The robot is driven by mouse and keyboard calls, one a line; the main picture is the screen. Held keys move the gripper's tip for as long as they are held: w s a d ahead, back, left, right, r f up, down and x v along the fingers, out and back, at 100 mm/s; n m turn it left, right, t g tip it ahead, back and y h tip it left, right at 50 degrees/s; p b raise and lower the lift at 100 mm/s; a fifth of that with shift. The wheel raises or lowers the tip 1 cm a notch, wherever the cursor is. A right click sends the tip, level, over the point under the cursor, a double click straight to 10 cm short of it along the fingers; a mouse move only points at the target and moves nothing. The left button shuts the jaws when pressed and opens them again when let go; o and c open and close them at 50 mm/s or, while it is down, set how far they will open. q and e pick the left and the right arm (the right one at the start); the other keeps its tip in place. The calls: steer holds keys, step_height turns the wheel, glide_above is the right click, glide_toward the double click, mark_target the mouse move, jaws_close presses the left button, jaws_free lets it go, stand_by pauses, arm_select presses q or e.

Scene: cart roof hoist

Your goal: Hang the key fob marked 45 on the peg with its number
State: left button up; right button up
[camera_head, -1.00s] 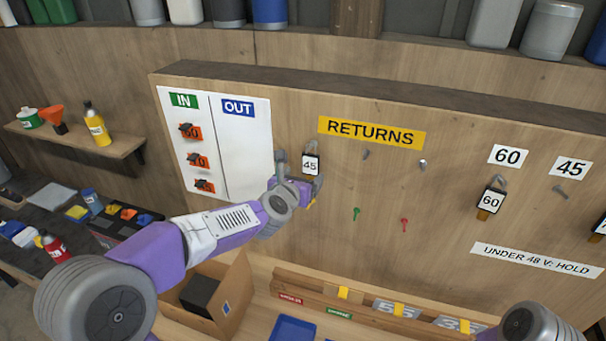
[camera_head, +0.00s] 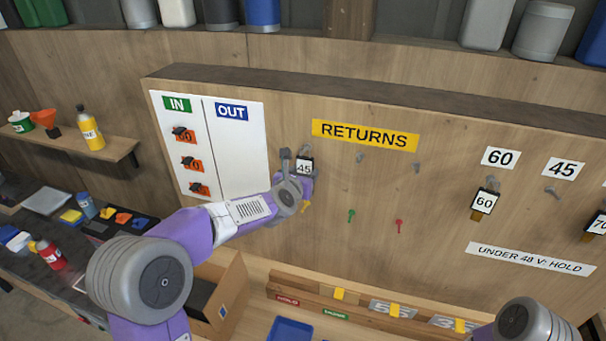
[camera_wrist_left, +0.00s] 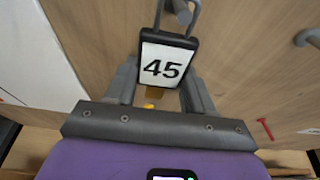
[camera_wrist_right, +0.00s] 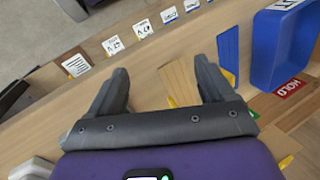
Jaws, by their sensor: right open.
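The fob marked 45 (camera_head: 304,167) hangs on a peg below the left end of the yellow RETURNS sign. In the left wrist view, the fob (camera_wrist_left: 165,65) has its loop around the grey peg (camera_wrist_left: 183,12). My left gripper (camera_wrist_left: 160,88) is just below and around the fob's lower part, its fingers apart on either side; contact cannot be told. The 45 label (camera_head: 563,168) is at the right of the board, with a bare peg (camera_head: 553,192) under it. My right gripper (camera_wrist_right: 162,85) is open and empty above the bench.
A fob marked 60 (camera_head: 483,203) hangs under the 60 label (camera_head: 500,158), left of the 45 peg. Another fob (camera_head: 597,226) hangs at the right edge. Bare pegs and green (camera_head: 351,215) and red (camera_head: 398,226) pins stick out mid-board. A blue tray (camera_head: 291,329) lies below.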

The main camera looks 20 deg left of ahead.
arm_select(q)
steer(key=c, duration=0.6)
steer(key=shift+r, duration=0.35)
steer(key=shift+b+v, duration=0.45)
steer(key=shift+v, duration=1.95)
arm_select(e)
steer(key=shift+f, duration=0.45)
arm_select(q)
steer(key=shift+s+f, duration=0.1)
steer(key=shift+s, duration=0.05)
arm_select(e)
steer(key=shift+f, duration=0.2)
arm_select(q)
steer(key=b, duration=0.1)
glide_toward(304, 171)
steer(key=shift+s+f, duration=0.55)
steer(key=shift+f, duration=0.05)
arm_select(e)
steer(key=shift+f, duration=0.55)
